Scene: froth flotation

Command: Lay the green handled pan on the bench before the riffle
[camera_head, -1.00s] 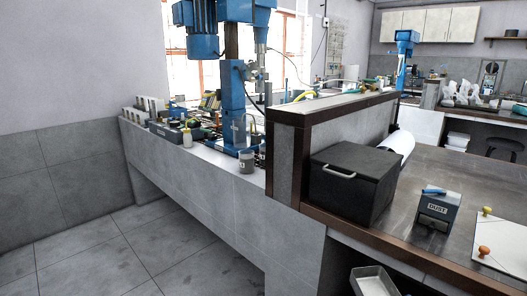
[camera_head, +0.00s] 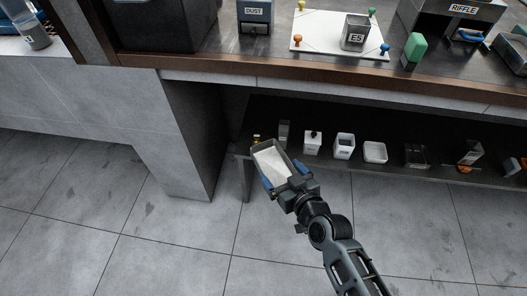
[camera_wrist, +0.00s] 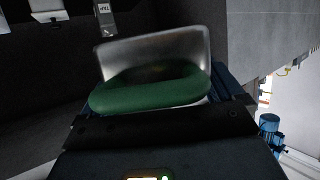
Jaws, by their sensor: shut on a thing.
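The pan (camera_head: 268,157) is a shallow metal tray with a pale inside, held in front of the bench's lower shelf in the head view. Its green handle (camera_wrist: 150,93) shows in the wrist view, with the metal pan (camera_wrist: 160,50) beyond it. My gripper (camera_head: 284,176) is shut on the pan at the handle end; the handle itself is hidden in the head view. The riffle (camera_head: 462,10) is a dark labelled box on the bench top (camera_head: 260,48) at upper right, partly cut off by the frame. The pan is below the bench top's front edge.
On the bench top stand a DUST box (camera_head: 254,14), a white board (camera_head: 318,42) with coloured knobs and an ES cup (camera_head: 355,33), and a green-topped block (camera_head: 414,48). Several small containers stand on the lower shelf (camera_head: 270,115). The tiled floor is clear.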

